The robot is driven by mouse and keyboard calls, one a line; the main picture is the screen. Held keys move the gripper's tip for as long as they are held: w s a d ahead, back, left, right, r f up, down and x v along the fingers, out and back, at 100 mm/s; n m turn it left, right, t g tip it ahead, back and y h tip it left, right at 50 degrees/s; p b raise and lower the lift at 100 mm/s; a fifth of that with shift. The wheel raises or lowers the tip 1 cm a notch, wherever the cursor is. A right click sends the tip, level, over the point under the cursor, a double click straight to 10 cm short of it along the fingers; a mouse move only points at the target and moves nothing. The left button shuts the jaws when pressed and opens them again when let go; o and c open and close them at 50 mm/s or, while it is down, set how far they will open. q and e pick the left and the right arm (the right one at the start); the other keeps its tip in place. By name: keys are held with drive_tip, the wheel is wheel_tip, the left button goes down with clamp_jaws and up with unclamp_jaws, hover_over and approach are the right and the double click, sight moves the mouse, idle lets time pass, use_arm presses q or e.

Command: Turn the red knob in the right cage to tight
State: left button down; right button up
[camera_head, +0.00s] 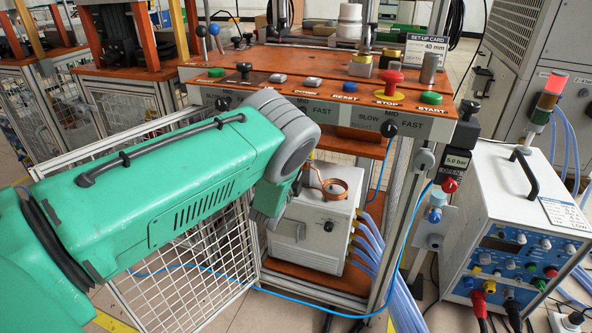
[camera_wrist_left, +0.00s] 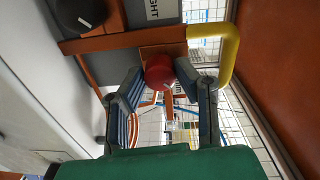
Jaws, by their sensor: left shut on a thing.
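The red knob (camera_wrist_left: 159,77) sits on a small orange-brown block in the left wrist view, with a white pointer line on its face. My left gripper (camera_wrist_left: 160,69) has one dark finger on each side of the knob and is shut on it. In the head view my green left arm reaches in from the left to the cage under the bench. Its forearm and wrist hide the knob and the fingers there. My right gripper is in neither view.
A yellow bent bar (camera_wrist_left: 230,58) is close to the right finger. A black knob (camera_wrist_left: 82,14) and a partly cut-off label (camera_wrist_left: 153,10) are above left. In the head view a white mesh door (camera_head: 205,290) stands below my arm, near a white heater box (camera_head: 318,240) with a copper coil (camera_head: 327,185).

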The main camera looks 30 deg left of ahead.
use_arm(q)
drive_tip(key=shift+s+d+f, duration=0.1)
drive_tip(key=shift+d+f, duration=0.1)
drive_tip(key=shift+f, duration=0.1)
drive_tip(key=c, duration=1.2)
unclamp_jaws()
drive_tip(key=shift+r, duration=0.1)
drive_tip(key=v, duration=1.1)
drive_tip(key=shift+s, duration=0.4)
